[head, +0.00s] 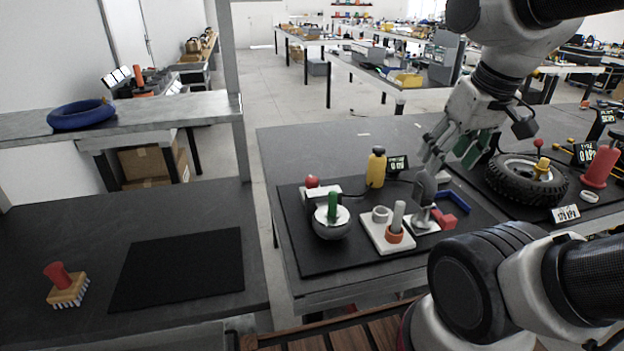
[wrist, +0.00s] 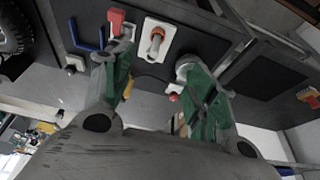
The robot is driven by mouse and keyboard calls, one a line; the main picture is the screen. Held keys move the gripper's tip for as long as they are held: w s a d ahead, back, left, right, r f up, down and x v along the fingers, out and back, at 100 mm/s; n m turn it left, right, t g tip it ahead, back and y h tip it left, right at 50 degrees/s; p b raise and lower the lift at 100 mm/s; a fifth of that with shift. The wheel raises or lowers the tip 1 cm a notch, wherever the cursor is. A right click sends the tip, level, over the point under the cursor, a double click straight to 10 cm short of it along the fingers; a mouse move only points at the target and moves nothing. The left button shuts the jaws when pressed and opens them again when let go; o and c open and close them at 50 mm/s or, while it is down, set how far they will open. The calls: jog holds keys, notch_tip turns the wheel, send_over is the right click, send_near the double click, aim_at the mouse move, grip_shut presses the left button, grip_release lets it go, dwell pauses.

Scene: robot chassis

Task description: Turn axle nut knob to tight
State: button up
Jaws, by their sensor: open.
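A black tyre (head: 527,181) lies flat at the right of the bench, with a yellow knob (head: 541,166) standing up at its hub. I take this yellow knob to be the axle nut knob; I cannot read its setting. Only part of the tyre (wrist: 12,32) shows at the left edge of the wrist view, and the knob is not visible there. My gripper (head: 450,155) is open and empty, left of the tyre and above the bench. In the wrist view its green-padded fingers (wrist: 158,55) are spread apart over the mat. It touches nothing that I can make out.
A white plate with a grey peg and orange ring (head: 394,236), a silver bowl (head: 332,225) with a green handle, and a yellow bottle (head: 376,168) stand on the left mat. A blue bracket (head: 452,200) and red block (head: 444,219) lie nearby. A red cone (head: 601,167) stands right of the tyre.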

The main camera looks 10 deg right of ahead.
aim_at(311, 178)
jog(key=w+a+f+n+g, duration=0.1)
jog(key=w+a+f+n, duration=0.2)
jog(key=w, duration=0.6)
jog(key=w+a+f+n+g, duration=0.2)
jog(key=w+a+f+n, duration=0.2)
jog(key=w+f, duration=0.4)
jog(key=w+a+f+n+g, duration=0.2)
jog(key=w+a+f+n, duration=0.2)
jog(key=w, duration=0.7)
jog(key=shift+w+a+f+h, duration=0.2)
jog(key=shift+a+f+h, duration=0.1)
jog(key=shift+a+f, duration=0.8)
jog(key=w+n, duration=0.2)
jog(key=w+a+n, duration=0.1)
jog(key=w+n, duration=0.1)
jog(key=w+a+n+t, duration=0.1)
jog(key=w, duration=0.2)
jog(key=shift+w+f+n, duration=0.1)
jog(key=shift+f+n, duration=0.05)
jog(key=shift+n, duration=0.25)
jog(key=shift+w+a+r+n, duration=0.2)
jog(key=shift+w+n, duration=0.1)
jog(key=shift+n, duration=0.4)
jog(key=shift+f+n, duration=0.1)
jog(key=shift+n, duration=0.7)
jog(key=shift+f, duration=0.3)
notch_tip(311, 178, down, 7)
jog(key=shift+f, duration=0.1)
